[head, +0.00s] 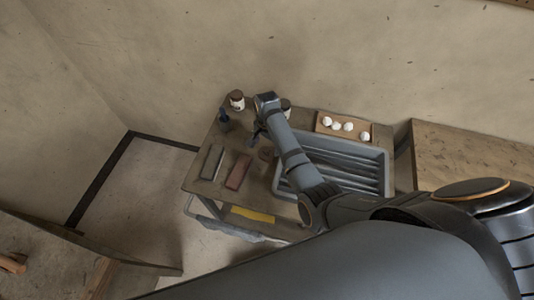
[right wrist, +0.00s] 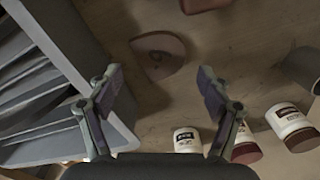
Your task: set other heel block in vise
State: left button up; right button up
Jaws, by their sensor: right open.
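A brown D-shaped heel block (right wrist: 160,55) lies flat on the cart top in the right wrist view. In the head view the heel block (head: 266,153) is a small brown patch beside the grey tray. My right gripper (right wrist: 158,82) is open and empty, its fingertips apart on either side of the near edge of the block. In the head view my right gripper (head: 259,134) hangs over the cart top, just behind the block. I cannot make out a vise in either view. My left gripper is not in view.
The cart top (head: 203,182) also holds a grey ribbed tray (head: 285,187), a dark grey block (head: 212,162), a reddish block (head: 238,171), a dark blue item (head: 224,116), white jars (right wrist: 187,139) and a wooden board (head: 325,131) with several white balls.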

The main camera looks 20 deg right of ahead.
aim_at(267, 153)
notch_tip(267, 153, down, 4)
jog(key=shift+f, duration=0.1)
jog(key=c, duration=1)
notch_tip(267, 153, up, 10)
jog(key=shift+r, duration=0.1)
